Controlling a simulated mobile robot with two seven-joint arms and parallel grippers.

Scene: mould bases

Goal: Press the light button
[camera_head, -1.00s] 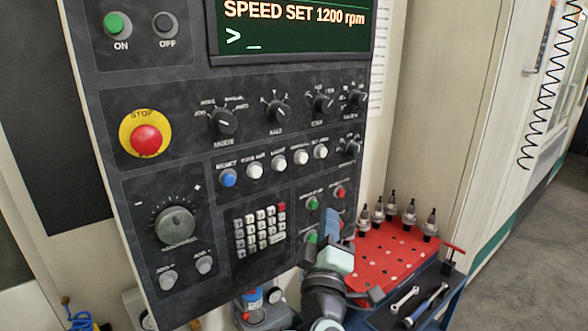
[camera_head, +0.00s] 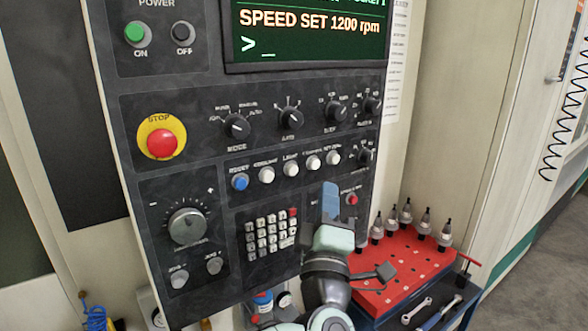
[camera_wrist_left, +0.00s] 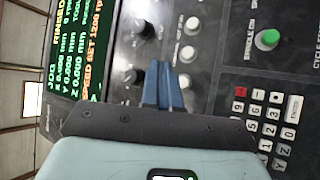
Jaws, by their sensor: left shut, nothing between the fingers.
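The light button (camera_head: 290,168) is a round white button under the label "LIGHT", in the middle of the row on the dark control panel (camera_head: 215,265). My left gripper (camera_head: 331,190) is shut and empty. Its blue fingers point upward in the head view, below and to the right of the light button and apart from it in the picture. In the left wrist view the shut fingertips (camera_wrist_left: 163,68) appear beside several white buttons of the row. I cannot read which of these is the light button, or tell how far the tips are from the panel. My right gripper is not in view.
Close by on the panel are a blue reset button (camera_head: 240,182), other white buttons, dark knobs, a keypad (camera_head: 268,233) and a red stop button (camera_head: 162,143). A red tool tray (camera_head: 400,262) with several holders stands at lower right.

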